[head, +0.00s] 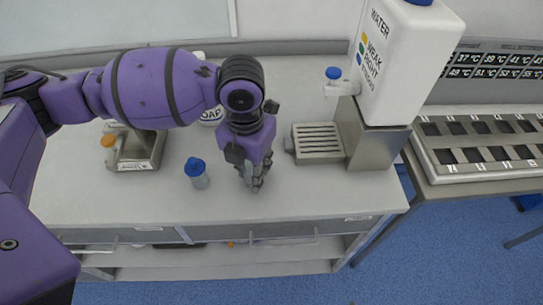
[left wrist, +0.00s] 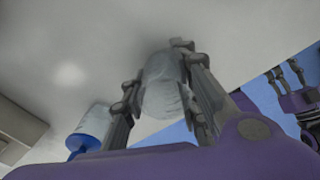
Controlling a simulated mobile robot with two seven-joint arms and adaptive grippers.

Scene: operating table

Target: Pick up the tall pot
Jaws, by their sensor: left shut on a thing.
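My left gripper (head: 255,183) reaches down over the front middle of the counter. In the left wrist view its fingers (left wrist: 165,88) are shut on a pale, translucent, rounded pot (left wrist: 163,97). In the head view the fingers mostly hide this pot, and I cannot tell whether it touches the counter. A second clear pot with a blue lid (head: 197,172) stands upright to the left of the gripper; it also shows in the left wrist view (left wrist: 90,130). Grey fingers on a purple body, seemingly my right gripper (left wrist: 286,75), show small at the right of that view.
A white water dispenser (head: 408,60) on a metal stand with a slatted drip tray (head: 318,140) is right of the gripper. A soap bottle (head: 211,117) and a metal device (head: 137,150) stand left. A slotted rack (head: 480,180) is far right. The counter's front strip is clear.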

